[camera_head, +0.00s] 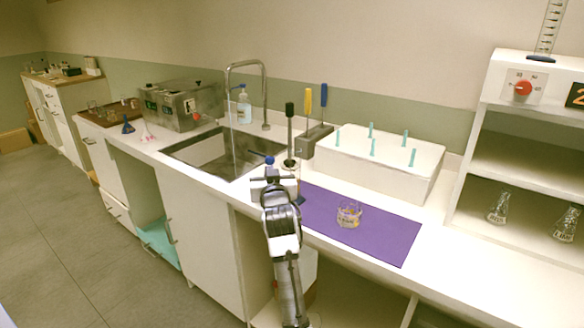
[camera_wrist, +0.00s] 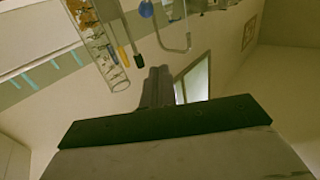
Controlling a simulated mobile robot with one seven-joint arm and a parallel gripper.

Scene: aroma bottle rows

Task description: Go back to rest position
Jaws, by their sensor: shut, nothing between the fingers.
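My arm reaches up from the bottom of the head view, and my gripper (camera_head: 272,172) is above the counter's front edge by the left end of the purple mat (camera_head: 385,236). In the wrist view the fingers of my gripper (camera_wrist: 158,74) are together with nothing between them. A small glass beaker (camera_head: 349,214) with a yellowish band stands on the mat, to the right of my gripper and apart from it. A blue-topped item (camera_head: 270,159) shows just behind my gripper, and my arm hides its lower part.
A sink (camera_head: 205,152) with a tall faucet (camera_head: 264,95) lies left of my gripper. A tool holder (camera_head: 316,139) and a white box with teal pegs (camera_head: 385,172) stand behind the mat. A shelf (camera_head: 470,205) with flasks is at right. The floor (camera_head: 60,230) at left is clear.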

